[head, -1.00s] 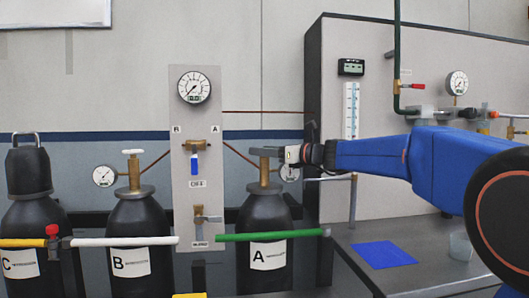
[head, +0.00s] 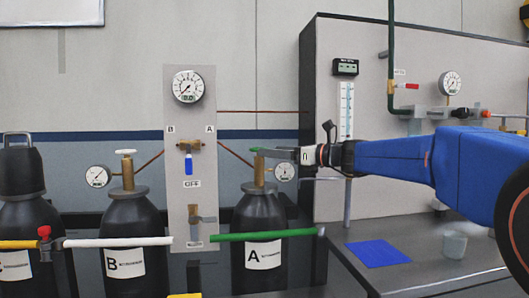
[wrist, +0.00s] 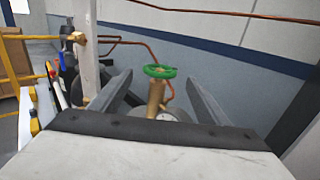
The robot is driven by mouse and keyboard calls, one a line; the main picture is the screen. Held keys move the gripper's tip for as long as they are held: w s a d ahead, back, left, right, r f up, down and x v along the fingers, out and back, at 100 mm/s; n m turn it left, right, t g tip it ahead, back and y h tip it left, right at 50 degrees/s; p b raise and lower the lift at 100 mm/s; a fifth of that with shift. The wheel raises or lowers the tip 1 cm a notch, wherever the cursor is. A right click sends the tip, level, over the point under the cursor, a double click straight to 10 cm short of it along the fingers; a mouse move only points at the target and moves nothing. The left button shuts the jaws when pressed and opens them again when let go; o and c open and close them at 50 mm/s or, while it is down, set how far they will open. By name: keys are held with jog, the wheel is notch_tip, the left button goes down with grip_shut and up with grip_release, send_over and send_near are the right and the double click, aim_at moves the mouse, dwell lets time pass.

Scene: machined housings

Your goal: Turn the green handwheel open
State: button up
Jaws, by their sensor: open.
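The green handwheel (wrist: 160,71) sits on top of the brass valve (wrist: 156,97) in the wrist view. In the head view only a small green part of the handwheel (head: 256,150) shows at the fingertips, above black cylinder A (head: 258,222). My gripper (wrist: 159,76) is open, with one finger on each side of the handwheel in the wrist picture. In the head view my gripper (head: 268,153) reaches in from the right at about the wheel's height. I cannot tell whether the fingers touch the rim.
A green rail (head: 262,235) crosses in front of cylinder A. A panel (head: 190,120) with a gauge and a blue-handled valve (head: 188,165) stands to the left. A small gauge (head: 285,172) is close below my gripper. A bench (head: 410,235) lies right.

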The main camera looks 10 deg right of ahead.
jog(key=v, duration=1)
jog(key=shift+s+d, duration=0.25)
jog(key=shift+d, duration=0.05)
jog(key=s+a+f+n+g+h, duration=0.25)
jog(key=s+f+n, duration=0.35)
jog(key=s+f, duration=0.3)
jog(key=s+a+f+n+g+h, duration=0.25)
jog(key=s+a+f+n, duration=0.35)
jog(key=f, duration=0.5)
jog(key=s+d+f+n+g+h, duration=0.1)
jog(key=s+d+f+n+h, duration=0.1)
jog(key=s+d+f+n, duration=0.2)
jog(key=s+d+f+n+g+h, duration=0.1)
jog(key=s+d+f+n+h, duration=0.2)
jog(key=s+f+n, duration=0.3)
jog(key=s+d+f+n+h, duration=0.3)
jog(key=s+d+f+n, duration=0.1)
jog(key=s+f, duration=0.6)
jog(key=shift+d+n+g, duration=0.4)
